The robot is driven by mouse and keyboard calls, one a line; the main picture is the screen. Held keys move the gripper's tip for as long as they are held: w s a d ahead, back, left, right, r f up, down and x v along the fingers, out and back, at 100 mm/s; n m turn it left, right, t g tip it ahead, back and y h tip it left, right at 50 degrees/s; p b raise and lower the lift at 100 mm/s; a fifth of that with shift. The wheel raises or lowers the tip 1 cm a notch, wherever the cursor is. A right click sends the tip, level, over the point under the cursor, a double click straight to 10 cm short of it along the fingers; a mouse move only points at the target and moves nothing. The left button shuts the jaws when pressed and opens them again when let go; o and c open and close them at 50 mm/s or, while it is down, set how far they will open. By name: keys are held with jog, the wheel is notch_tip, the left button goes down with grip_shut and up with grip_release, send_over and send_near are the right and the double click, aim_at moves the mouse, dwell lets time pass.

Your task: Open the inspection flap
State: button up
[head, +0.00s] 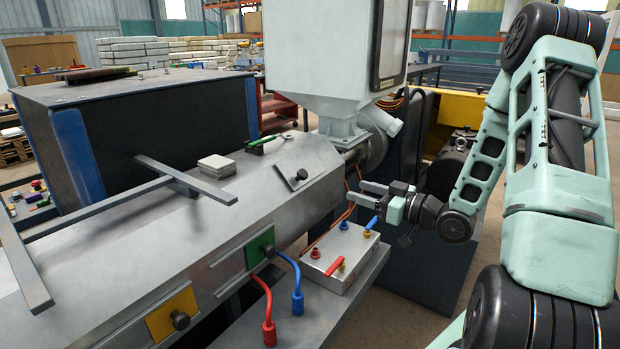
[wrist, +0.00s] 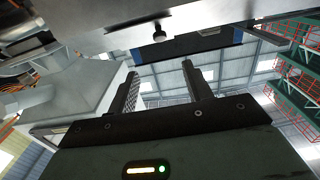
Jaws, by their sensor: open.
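The inspection flap appears to be the small grey plate (head: 292,180) with a black knob (head: 302,174) on top of the grey machine housing, in the head view. A black knob (wrist: 160,33) on a grey surface shows at the top of the wrist view, ahead of the fingertips; it is likely the same one. The plate looks closed, lying along the sloping cover. My gripper (head: 357,193) is to the right of the plate, above the control box, its fingers pointing left. It is open and empty in the wrist view (wrist: 160,70), apart from the knob.
A white control box (head: 340,256) with red and blue levers stands below my gripper. The hopper (head: 335,70) rises behind the plate.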

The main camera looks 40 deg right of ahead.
aim_at(304, 174)
jog(key=p+x, duration=0.1)
jog(key=x, duration=1.4)
jog(key=shift+w+a, duration=0.15)
jog(key=shift+w, duration=0.2)
grip_shut()
